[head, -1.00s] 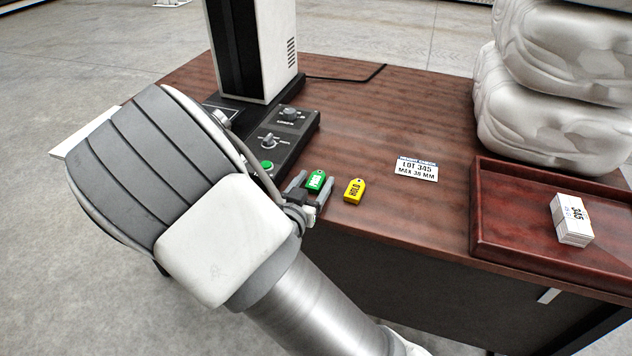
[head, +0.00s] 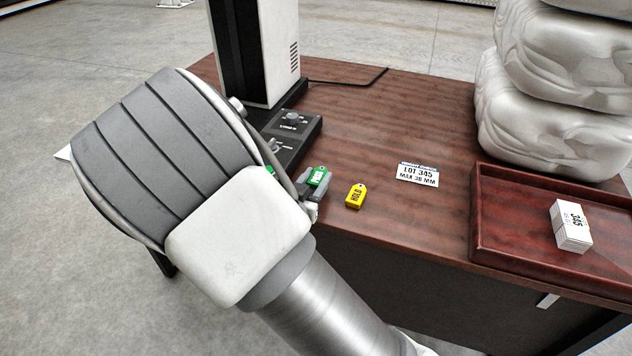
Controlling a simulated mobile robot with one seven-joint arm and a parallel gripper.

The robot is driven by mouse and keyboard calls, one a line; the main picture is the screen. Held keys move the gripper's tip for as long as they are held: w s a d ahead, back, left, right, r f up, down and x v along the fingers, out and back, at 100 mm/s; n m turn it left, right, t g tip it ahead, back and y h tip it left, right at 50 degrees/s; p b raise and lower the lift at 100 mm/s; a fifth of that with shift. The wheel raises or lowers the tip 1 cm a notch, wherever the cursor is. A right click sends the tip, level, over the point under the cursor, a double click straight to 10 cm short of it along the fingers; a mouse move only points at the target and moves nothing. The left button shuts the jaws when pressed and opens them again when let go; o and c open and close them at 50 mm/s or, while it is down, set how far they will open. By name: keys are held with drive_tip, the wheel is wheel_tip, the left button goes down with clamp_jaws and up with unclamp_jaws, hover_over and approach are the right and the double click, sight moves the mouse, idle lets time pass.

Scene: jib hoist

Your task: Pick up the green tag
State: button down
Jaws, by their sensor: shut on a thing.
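The green tag (head: 319,177) is at the left part of the desk's front area, with its white label facing up. My gripper (head: 316,184) is shut on the green tag, its grey fingers on either side of it. I cannot tell whether the tag is clear of the desk top. My arm hides part of the gripper and the desk to the left.
A yellow tag (head: 355,196) lies just right of my gripper. A black control box (head: 292,125) with knobs stands behind it. A red-brown tray (head: 480,215) holds a white stack of cards (head: 571,226). White bundles (head: 550,125) stand behind.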

drive_tip(key=s+d+r+p, duration=0.7)
drive_tip(key=s+r+p, duration=0.1)
drive_tip(key=p, duration=0.7)
drive_tip(key=shift+s+d+r+p, duration=0.2)
drive_tip(key=shift+d+p, duration=0.1)
drive_tip(key=shift+d, duration=0.1)
drive_tip(key=w+d+r+n+t+y, duration=0.1)
drive_tip(key=w+d+r+n+y, duration=0.1)
drive_tip(key=w+d+n+y, duration=0.2)
drive_tip(key=w+d+y, duration=0.1)
drive_tip(key=w+d, duration=0.2)
drive_tip(key=w, duration=0.3)
drive_tip(key=shift+w+y, duration=0.25)
drive_tip(key=shift+y, duration=0.05)
drive_tip(key=shift+s, duration=0.1)
